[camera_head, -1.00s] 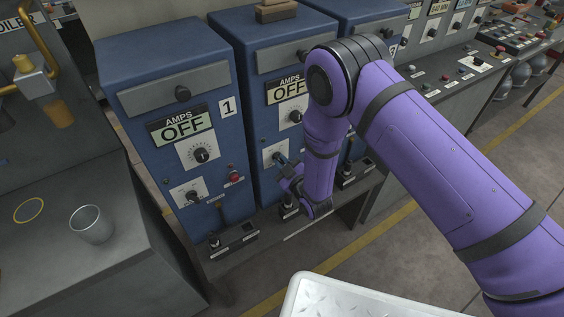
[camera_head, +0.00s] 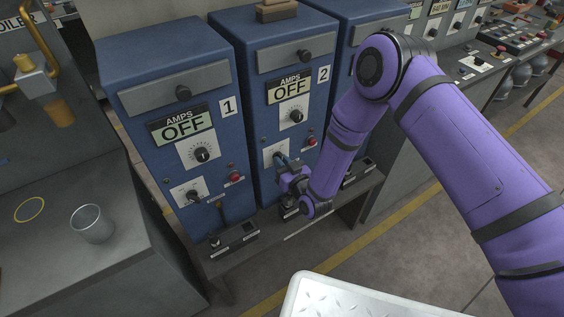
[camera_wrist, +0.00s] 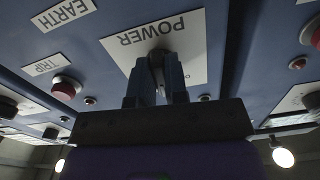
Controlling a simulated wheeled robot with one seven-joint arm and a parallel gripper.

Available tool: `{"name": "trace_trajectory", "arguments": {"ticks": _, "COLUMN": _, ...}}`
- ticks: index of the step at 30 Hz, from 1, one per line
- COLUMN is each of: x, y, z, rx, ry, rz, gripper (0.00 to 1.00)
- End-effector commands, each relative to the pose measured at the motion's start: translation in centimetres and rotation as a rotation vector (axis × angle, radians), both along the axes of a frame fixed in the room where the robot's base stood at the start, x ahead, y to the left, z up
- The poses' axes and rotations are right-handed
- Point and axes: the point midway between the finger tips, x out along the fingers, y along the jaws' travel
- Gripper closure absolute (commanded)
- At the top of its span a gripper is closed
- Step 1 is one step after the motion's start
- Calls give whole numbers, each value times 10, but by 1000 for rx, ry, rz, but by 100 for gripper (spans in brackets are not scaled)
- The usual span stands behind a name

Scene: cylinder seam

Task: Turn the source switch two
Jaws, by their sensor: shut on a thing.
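The source cabinet two (camera_head: 258,97) is blue, with a "2" label (camera_head: 323,73) and a display reading "AMPS OFF" (camera_head: 289,88). My gripper (camera_head: 283,162) is at its lower front, at the white switch plate (camera_head: 268,154). In the wrist view the plate reads "POWER" (camera_wrist: 133,37), upside down. My gripper (camera_wrist: 160,80) is shut on the dark power switch knob (camera_wrist: 157,55) in the middle of that plate. The fingers hide most of the knob, so its exact turn cannot be told.
Cabinet one (camera_head: 150,85) stands to the left, also reading "OFF". A red button (camera_head: 312,141) sits right of the plate. Small control boxes (camera_head: 232,241) lie on the ledge below. A grey cup (camera_head: 91,223) stands on the left bench. A white tray edge (camera_head: 340,297) is in front.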

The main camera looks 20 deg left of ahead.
Motion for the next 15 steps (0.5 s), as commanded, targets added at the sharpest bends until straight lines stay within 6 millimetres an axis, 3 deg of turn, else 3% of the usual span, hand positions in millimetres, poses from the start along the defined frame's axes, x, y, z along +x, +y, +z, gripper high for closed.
{"name": "trace_trajectory", "arguments": {"ticks": 15, "x": -1, "y": 0, "z": 0, "rx": 229, "ry": 270, "rz": -2, "gripper": 100}}
